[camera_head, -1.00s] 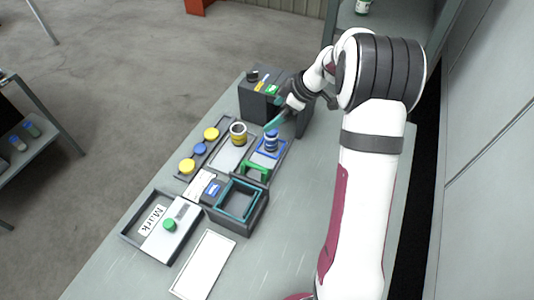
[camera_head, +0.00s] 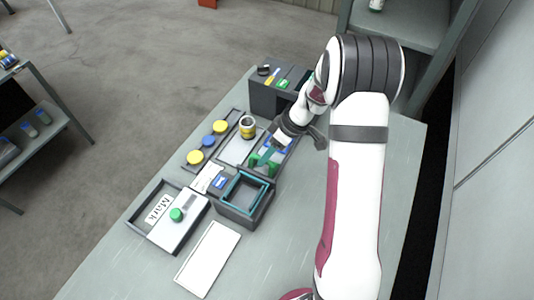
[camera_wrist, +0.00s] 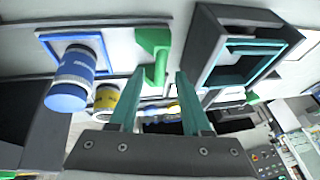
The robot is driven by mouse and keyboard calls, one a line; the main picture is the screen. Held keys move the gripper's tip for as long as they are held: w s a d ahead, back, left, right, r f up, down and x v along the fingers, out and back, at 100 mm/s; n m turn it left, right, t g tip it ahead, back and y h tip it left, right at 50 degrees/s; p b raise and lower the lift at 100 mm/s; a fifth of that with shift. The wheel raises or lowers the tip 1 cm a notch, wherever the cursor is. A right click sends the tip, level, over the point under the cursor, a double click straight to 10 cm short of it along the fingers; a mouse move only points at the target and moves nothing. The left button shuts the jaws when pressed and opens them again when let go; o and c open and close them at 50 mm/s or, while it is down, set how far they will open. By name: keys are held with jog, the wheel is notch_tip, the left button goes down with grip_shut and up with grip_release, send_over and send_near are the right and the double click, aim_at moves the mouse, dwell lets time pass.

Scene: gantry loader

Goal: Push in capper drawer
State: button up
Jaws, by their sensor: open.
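The capper (camera_head: 262,98) is a dark box at the table's far end. Its drawer stands out toward the front with a green handle (camera_head: 255,163) at its near end; the handle also shows in the wrist view (camera_wrist: 153,45). A blue-and-white jar (camera_wrist: 75,75) stands within the blue square outline (camera_wrist: 101,40) on the drawer. In the head view my gripper mostly hides the jar. My gripper (camera_wrist: 158,74) is open, its teal fingers empty. It hangs over the drawer close to the handle; I cannot tell whether it touches. It shows in the head view too (camera_head: 266,154).
A yellow-banded jar (camera_head: 247,127) stands on a pale plate left of the drawer. Yellow and blue caps (camera_head: 208,141) sit in a rack further left. A teal-rimmed dark box (camera_head: 244,194) stands just in front of the handle. A "Mark" tray (camera_head: 160,208) lies front left.

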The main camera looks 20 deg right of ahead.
jog(key=shift+w+a+f, duration=0.1)
jog(key=shift+a+f, duration=0.05)
jog(key=shift+f, duration=0.25)
grip_shut()
dwell(1.2)
